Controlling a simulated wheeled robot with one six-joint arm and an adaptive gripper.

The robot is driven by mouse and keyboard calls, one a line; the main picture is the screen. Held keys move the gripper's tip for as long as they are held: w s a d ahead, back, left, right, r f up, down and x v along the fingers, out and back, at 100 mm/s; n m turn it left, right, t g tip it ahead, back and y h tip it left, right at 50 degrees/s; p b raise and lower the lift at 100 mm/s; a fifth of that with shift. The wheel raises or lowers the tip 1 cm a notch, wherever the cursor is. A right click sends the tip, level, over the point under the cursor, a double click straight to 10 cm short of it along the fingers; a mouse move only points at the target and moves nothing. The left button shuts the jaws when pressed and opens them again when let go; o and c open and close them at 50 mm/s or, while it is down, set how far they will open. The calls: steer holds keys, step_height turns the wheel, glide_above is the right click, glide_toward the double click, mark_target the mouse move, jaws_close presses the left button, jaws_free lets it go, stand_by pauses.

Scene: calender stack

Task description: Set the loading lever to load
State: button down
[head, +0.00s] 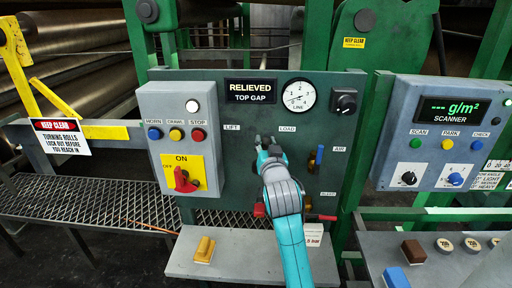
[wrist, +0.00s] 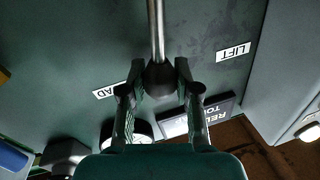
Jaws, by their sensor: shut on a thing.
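The loading lever is a metal rod (wrist: 155,30) with a dark knob (wrist: 159,80) in the wrist view. My gripper (wrist: 160,82) is shut on the knob, one finger on each side. In the head view my gripper (head: 264,142) is at the dark green panel, and it hides most of the lever. The LIFT label (head: 232,127) is to its left and the LOAD label (head: 287,128) is above and to its right. In the wrist view, turned over, the knob is between the LOAD label (wrist: 108,90) and the LIFT label (wrist: 233,51).
A sign (head: 251,91) reads RELIEVED, TOP GAP. A LINE gauge (head: 299,95) and black knob (head: 344,101) are right of it. A blue AIR handle (head: 319,158) is right of my gripper. A switch box (head: 183,140) is left; a grey shelf (head: 230,262) is below.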

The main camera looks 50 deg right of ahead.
steer(key=shift+s+d+f+m+h, duration=0.15)
steer(key=shift+s+d+f+m, duration=0.25)
steer(key=shift+m, duration=0.45)
steer(key=shift+s+d+f+m+h, duration=0.25)
steer(key=shift+s+d+m, duration=0.4)
steer(key=shift+m, duration=0.25)
steer(key=shift+s+d+f+m+h, duration=0.1)
steer(key=shift+s+d+f+m, duration=0.25)
steer(key=shift+s+m, duration=0.4)
steer(key=shift+w, duration=0.15)
steer(key=c, duration=0.8)
jaws_free()
steer(key=v, duration=1.2)
steer(key=shift+f, duration=0.2)
